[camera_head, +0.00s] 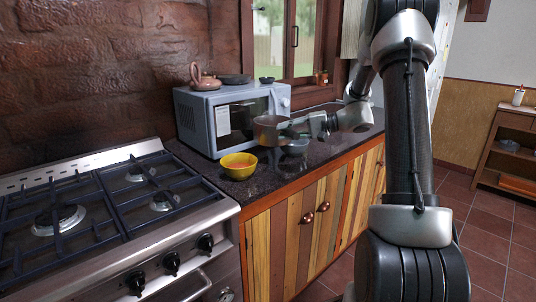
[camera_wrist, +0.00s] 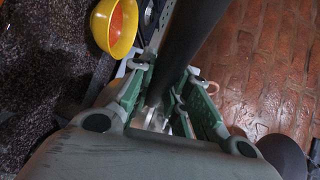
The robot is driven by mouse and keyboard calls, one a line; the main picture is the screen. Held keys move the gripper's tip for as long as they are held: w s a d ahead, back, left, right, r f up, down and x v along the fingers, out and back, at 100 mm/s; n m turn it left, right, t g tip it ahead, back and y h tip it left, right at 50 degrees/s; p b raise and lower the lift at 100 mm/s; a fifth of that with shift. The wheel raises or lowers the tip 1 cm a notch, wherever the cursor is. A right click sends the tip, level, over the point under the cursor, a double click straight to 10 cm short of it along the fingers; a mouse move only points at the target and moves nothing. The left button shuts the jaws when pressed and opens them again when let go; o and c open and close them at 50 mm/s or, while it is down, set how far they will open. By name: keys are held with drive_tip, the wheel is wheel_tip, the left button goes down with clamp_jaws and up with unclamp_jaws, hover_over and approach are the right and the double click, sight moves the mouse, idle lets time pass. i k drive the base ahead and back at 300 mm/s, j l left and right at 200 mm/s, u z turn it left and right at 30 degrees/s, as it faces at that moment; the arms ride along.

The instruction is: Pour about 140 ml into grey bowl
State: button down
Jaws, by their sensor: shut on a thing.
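My gripper (camera_head: 300,126) is shut on the dark handle of a small brownish-grey pan (camera_head: 269,131). The pan is held above the counter, in front of the microwave, and looks about level; its contents cannot be made out. A grey bowl (camera_head: 295,148) stands on the counter, below and slightly right of the pan, partly hidden by my gripper. In the wrist view, my gripper's green fingers (camera_wrist: 172,84) close around the long dark handle (camera_wrist: 194,35). The grey bowl cannot be made out there.
A yellow bowl (camera_head: 238,170) with orange contents stands on the counter to the left, also in the wrist view (camera_wrist: 127,32). A microwave (camera_head: 197,122) stands behind, with a teapot (camera_head: 203,79) and small dishes on top. A gas stove (camera_head: 100,215) is at left.

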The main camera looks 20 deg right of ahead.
sight(296, 147)
drive_tip(key=i+l, duration=0.1)
drive_tip(key=l, duration=0.3)
drive_tip(key=i+l, duration=0.1)
drive_tip(key=l, duration=0.25)
drive_tip(key=i+l, duration=0.1)
drive_tip(key=l, duration=0.3)
drive_tip(key=i+l, duration=0.8)
drive_tip(key=l, duration=0.25)
